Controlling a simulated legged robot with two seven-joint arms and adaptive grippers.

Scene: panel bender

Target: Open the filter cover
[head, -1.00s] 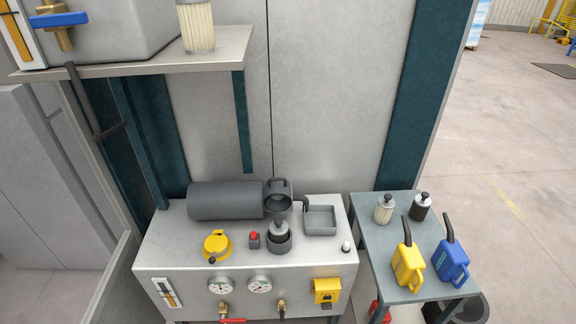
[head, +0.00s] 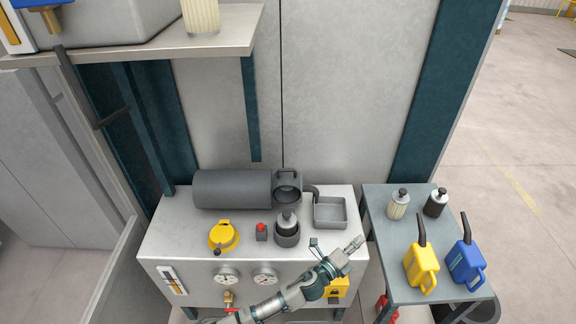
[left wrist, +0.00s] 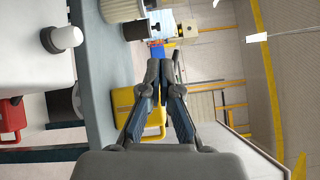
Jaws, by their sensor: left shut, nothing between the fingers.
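A dark grey horizontal cylinder (head: 232,189) lies along the back of the grey metal cabinet top (head: 190,255). At its right end is a round, open-looking end piece with a handle (head: 288,184); this may be the filter cover, but I cannot tell for certain. A capped filter-like part (head: 287,222) stands in a dark cup in front of it. My left gripper (head: 357,242) is over the cabinet's front right corner, right of and apart from these parts. It also shows in the left wrist view (left wrist: 166,64), shut and empty. My right gripper is out of view.
A grey tray (head: 330,212) sits right of the cylinder. A yellow cap (head: 223,236) and a red button (head: 261,230) are in front. A side table (head: 385,270) holds two bottles, a yellow can (head: 421,268) and a blue can (head: 466,263). A shelf (head: 150,52) overhangs upper left.

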